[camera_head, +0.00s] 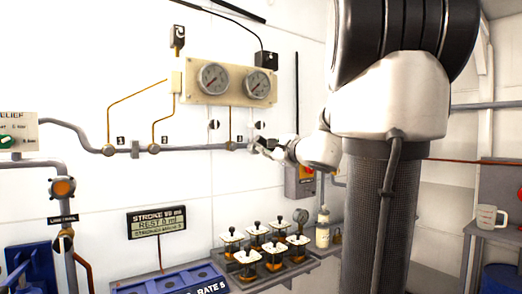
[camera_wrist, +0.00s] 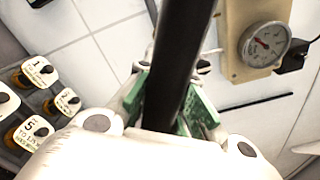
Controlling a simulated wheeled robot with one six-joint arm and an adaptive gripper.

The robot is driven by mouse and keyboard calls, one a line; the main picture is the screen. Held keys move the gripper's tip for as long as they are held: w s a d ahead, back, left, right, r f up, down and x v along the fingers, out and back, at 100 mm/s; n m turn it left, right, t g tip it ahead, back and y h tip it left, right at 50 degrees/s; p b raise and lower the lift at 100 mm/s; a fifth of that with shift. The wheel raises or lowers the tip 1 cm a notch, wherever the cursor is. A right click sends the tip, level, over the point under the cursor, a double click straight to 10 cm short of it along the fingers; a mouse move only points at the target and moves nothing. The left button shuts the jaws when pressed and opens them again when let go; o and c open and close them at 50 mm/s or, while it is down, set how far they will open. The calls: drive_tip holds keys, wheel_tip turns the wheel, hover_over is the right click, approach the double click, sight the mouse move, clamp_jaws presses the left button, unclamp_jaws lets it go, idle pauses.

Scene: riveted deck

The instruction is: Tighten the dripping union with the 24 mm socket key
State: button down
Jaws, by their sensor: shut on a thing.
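My gripper (camera_head: 264,146) is in front of the wall pipe (camera_head: 190,148), at the right end of its visible run. In the wrist view my gripper's green pads (camera_wrist: 172,112) are shut on a dark bar, the socket key (camera_wrist: 180,55), which runs up out of the picture. Its size mark and socket end cannot be made out. No drip can be made out; my gripper hides part of the pipe.
A gauge panel (camera_head: 188,92) is above the pipe; one gauge (camera_wrist: 263,44) shows in the wrist view. Below are a display (camera_head: 157,221), a blue tray (camera_head: 180,278) and a shelf of several numbered pots (camera_head: 276,258). A mug (camera_head: 487,216) stands far right.

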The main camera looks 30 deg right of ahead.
drive_tip(key=s, duration=1.1)
drive_tip(key=shift+s+d, duration=0.2)
drive_tip(key=shift+s, duration=0.2)
